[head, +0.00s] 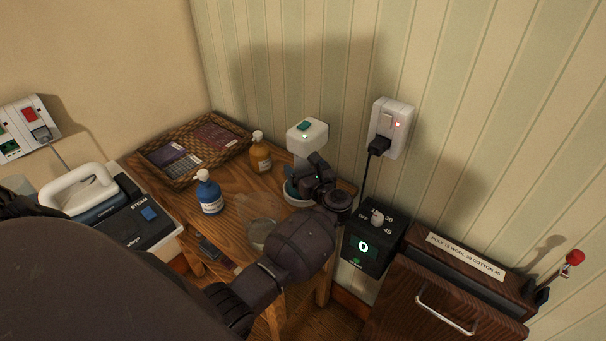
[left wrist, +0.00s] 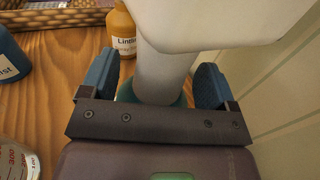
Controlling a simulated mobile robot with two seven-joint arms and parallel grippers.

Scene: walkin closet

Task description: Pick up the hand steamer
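The hand steamer (head: 308,137) is white with a teal button on its head and stands upright on the wooden table near the striped wall. Its base is teal and partly hidden by my left gripper (head: 318,183). In the left wrist view, the white handle (left wrist: 163,78) rises between the two blue finger pads of my left gripper (left wrist: 155,88). My right gripper is not in view.
A blue bottle (head: 209,193), an amber bottle (head: 260,152) and a woven tray (head: 163,181) share the table (head: 233,206). A glass jar (head: 262,232) is beside my left forearm. An iron (head: 80,188) is at left. An outlet (head: 391,127) and a black timer box (head: 367,251) are at right.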

